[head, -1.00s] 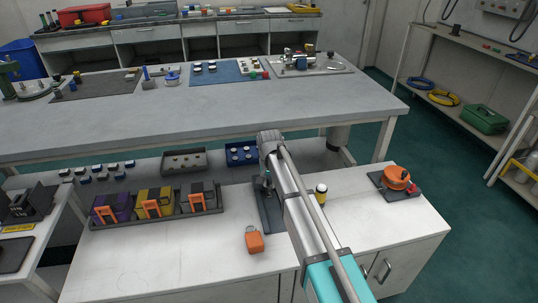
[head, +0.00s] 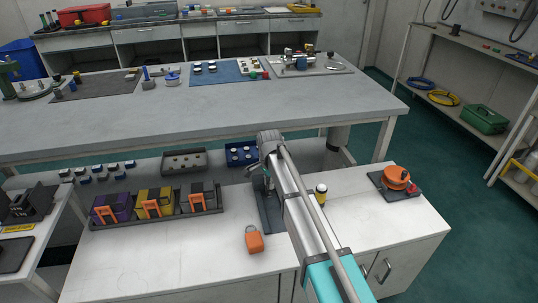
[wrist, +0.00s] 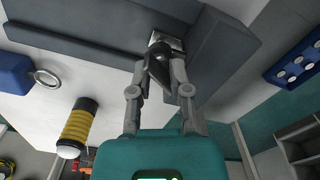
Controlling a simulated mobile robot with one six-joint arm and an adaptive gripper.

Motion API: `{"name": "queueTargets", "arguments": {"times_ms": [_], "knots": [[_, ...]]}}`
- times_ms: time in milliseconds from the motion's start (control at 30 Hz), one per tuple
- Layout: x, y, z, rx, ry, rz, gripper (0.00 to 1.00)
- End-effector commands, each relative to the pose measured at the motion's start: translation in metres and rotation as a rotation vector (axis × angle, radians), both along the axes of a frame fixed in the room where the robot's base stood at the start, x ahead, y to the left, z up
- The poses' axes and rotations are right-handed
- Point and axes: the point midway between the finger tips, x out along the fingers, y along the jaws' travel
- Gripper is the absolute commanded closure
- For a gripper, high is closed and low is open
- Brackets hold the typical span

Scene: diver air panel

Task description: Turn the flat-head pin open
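A dark grey mount (head: 270,212) stands on the white counter, beneath the end of my arm. In the wrist view, grey mount walls (wrist: 216,50) lie beyond the fingertips, with a pale metal block (wrist: 168,42) between them. A dark, flat, tapered piece, which looks like the flat-head pin (wrist: 159,70), stands in front of the block. My gripper (wrist: 161,76) has its fingers drawn in on both sides of this piece and appears shut on it. In the head view my gripper (head: 262,171) is small and partly hidden by my arm. The pin's exact angle is unclear.
An orange padlock-like tag (head: 254,240) lies left of my arm. A yellow-and-black cylinder (head: 321,193) stands to its right, also in the wrist view (wrist: 78,126). An orange knob (head: 396,177) is farther right. A rack (head: 212,207) with coloured blocks stands left.

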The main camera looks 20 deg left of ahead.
Motion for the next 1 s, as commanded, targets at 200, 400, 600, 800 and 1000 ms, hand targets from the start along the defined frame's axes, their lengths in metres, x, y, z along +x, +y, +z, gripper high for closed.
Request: {"name": "queueTargets", "arguments": {"times_ms": [200,400,600,800,1000], "knots": [[0.0,0.0,0.0,0.0,0.0,-0.145,0.77],[0.0,0.0,0.0,0.0,0.0,-0.279,0.77],[0.0,0.0,0.0,0.0,0.0,-0.412,0.77],[0.0,0.0,0.021,0.0,0.0,-0.419,0.77],[0.0,0.0,0.038,0.0,0.0,-0.418,0.77]]}}
